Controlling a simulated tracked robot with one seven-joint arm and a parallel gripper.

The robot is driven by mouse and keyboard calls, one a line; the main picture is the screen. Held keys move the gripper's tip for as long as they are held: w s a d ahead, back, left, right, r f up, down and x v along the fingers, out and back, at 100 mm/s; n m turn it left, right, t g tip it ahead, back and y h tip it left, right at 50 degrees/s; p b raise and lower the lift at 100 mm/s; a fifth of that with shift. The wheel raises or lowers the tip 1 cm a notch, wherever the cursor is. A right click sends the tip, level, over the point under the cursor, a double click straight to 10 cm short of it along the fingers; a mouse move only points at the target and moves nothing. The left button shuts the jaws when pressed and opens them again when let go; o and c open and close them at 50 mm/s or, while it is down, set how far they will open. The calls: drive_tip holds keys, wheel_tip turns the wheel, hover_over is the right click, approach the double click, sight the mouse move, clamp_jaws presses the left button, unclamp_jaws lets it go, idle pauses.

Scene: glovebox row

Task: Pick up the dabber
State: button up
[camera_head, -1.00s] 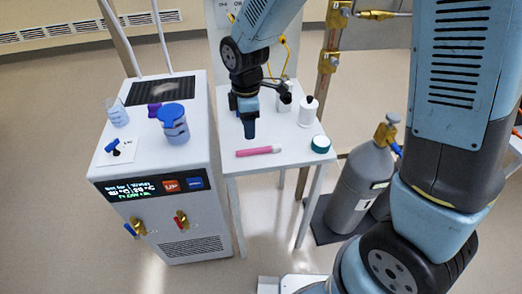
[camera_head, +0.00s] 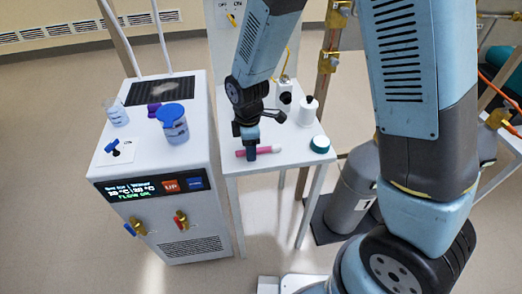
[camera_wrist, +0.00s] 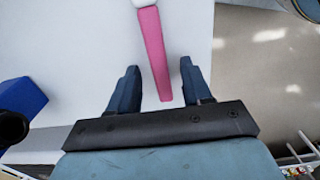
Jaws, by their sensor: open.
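The dabber is a pink stick with a pale end, lying on the small white table. In the head view the dabber (camera_head: 268,150) lies partly behind my gripper (camera_head: 250,151), which is low over its left part. In the wrist view the dabber (camera_wrist: 154,50) runs lengthwise from the top edge down between the two dark fingers of my gripper (camera_wrist: 158,82). The fingers are open, one on each side of it, with clear gaps. I cannot tell how high the fingertips are above the table.
The white table (camera_head: 231,162) also holds a white bottle (camera_head: 307,112) and a green-rimmed round jar (camera_head: 320,144). A white chiller (camera_head: 150,195) with a blue-lidded beaker (camera_head: 173,123) stands close on the left. A grey gas cylinder (camera_head: 352,195) stands to the right.

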clamp_jaws()
idle(0.3)
idle(0.3)
drive_tip(key=shift+r, duration=0.55)
wheel_tip(320, 180, up, 2)
drive_tip(key=shift+r, duration=0.25)
drive_tip(key=s+d+r, duration=0.6)
drive_tip(key=s+r, duration=0.3)
drive_tip(key=s, duration=0.3)
drive_tip(key=shift+s+d+r, duration=0.2)
drive_tip(key=shift+d, duration=0.05)
